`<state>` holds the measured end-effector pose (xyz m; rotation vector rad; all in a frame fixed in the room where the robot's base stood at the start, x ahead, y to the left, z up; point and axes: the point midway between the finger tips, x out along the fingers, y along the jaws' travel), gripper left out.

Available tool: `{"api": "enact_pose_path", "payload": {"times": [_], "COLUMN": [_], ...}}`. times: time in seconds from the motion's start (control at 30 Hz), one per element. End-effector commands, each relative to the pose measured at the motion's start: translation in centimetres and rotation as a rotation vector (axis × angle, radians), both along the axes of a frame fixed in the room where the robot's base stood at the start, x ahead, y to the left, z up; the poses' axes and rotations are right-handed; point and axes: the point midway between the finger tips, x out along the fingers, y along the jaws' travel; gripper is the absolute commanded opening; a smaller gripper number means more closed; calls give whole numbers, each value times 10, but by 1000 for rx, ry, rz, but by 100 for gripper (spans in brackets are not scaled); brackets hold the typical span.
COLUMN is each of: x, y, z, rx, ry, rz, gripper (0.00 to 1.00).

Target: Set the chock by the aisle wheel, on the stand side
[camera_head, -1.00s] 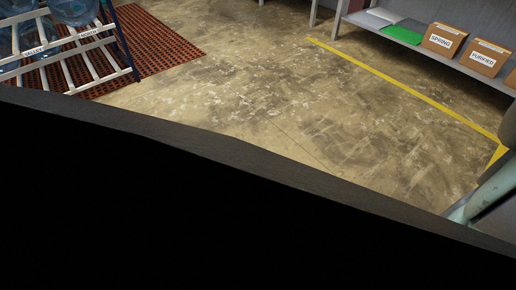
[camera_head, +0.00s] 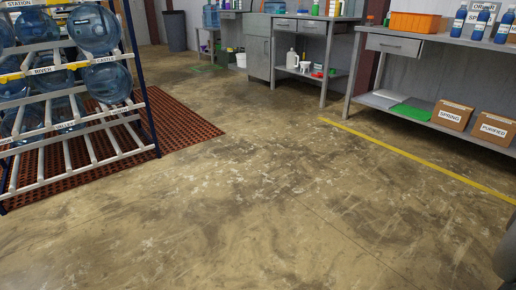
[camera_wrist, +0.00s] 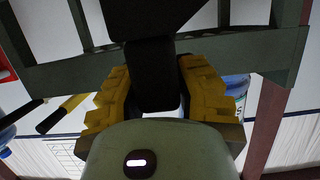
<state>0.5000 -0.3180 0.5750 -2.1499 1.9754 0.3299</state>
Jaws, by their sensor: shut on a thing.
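In the wrist view my gripper (camera_wrist: 153,85) shows as two yellow stepped fingers, one each side of a dark block (camera_wrist: 150,75). The fingers are shut on this block, which appears to be the chock. Its full shape is hidden against the black part above it. The wrist view is tilted and shows no floor. No wheel that I can make out as the aisle wheel shows in either view, and I cannot identify the stand. The gripper is not in the head view.
A jug rack (camera_head: 75,165) with blue jugs (camera_head: 94,28) stands on a red-brown mat (camera_head: 185,122) at the left. Grey benches (camera_head: 430,45) line the back right, with boxes (camera_head: 452,114) on a lower shelf. A yellow line (camera_head: 420,160) runs before them. The middle floor (camera_head: 260,200) is clear.

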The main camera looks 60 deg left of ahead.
Motion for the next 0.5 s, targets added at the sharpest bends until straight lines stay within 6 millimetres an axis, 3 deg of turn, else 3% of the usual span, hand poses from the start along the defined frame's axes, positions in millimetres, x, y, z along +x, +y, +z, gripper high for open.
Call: {"api": "enact_pose_path", "payload": {"times": [0.17, 0.5], "x": [14, 60], "y": [6, 35], "z": [35, 130], "rx": [3, 24], "ry": [-5, -6], "rz": [61, 296], "gripper": [0, 0]}}
